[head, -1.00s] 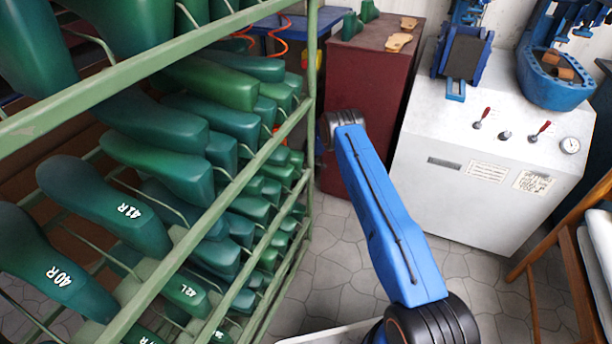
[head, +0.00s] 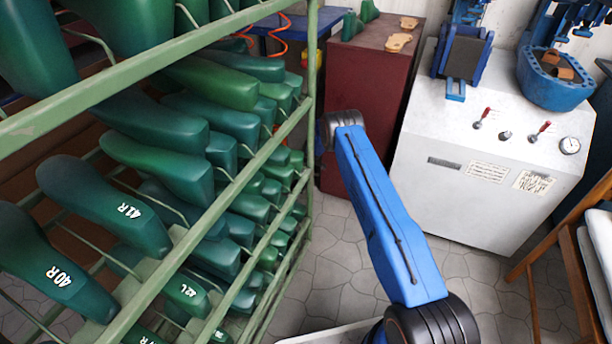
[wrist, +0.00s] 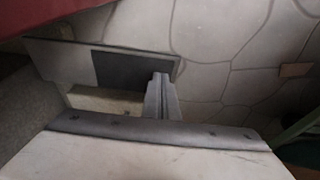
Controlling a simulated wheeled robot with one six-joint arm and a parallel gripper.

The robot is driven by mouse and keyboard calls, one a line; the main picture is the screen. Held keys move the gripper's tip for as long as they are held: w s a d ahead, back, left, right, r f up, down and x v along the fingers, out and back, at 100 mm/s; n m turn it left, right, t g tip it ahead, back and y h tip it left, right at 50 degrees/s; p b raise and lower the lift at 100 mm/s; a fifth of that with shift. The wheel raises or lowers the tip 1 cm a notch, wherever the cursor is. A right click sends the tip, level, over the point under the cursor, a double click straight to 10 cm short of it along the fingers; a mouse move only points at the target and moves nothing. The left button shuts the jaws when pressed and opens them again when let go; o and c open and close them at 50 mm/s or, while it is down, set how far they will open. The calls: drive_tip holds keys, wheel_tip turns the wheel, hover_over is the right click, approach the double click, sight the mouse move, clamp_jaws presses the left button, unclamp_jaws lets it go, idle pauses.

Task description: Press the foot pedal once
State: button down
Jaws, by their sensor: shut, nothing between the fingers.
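The foot pedal (wrist: 62,62) shows in the wrist view, left of centre, as a flat grey plate low over the stone floor. A dark pad (wrist: 118,69) covers its right part. My gripper (wrist: 161,76) is shut and empty; its fingertips overlap the near right part of the dark pad in the picture. I cannot tell whether they touch it or hover above. In the head view only my blue arm shows; my gripper and the pedal are hidden there.
A green rack (head: 215,215) of green shoe lasts fills the left. A dark red cabinet (head: 370,110) stands behind my arm. A white machine (head: 440,195) with red levers stands right, beside a wooden frame (head: 560,240). Some tiled floor (head: 335,260) between rack and machine is bare.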

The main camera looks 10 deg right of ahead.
drive_tip(key=shift+s+d+x, duration=0.1)
drive_tip(key=shift+d+x, duration=0.05)
drive_tip(key=shift+x, duration=0.7)
drive_tip(key=shift+s+d+x, duration=0.15)
drive_tip(key=shift+d+x, duration=0.05)
drive_tip(key=shift+x, duration=0.7)
drive_tip(key=shift+w+a+r+v, duration=0.1)
drive_tip(key=shift+w+a+v, duration=0.15)
drive_tip(key=shift+v, duration=1.05)
drive_tip(key=shift+w+a+r+v, duration=0.1)
drive_tip(key=shift+a+v, duration=0.15)
drive_tip(key=shift+v, duration=1)
drive_tip(key=shift+w+a+v, duration=0.2)
drive_tip(key=shift+a+v, duration=0.05)
drive_tip(key=shift+v, duration=1.05)
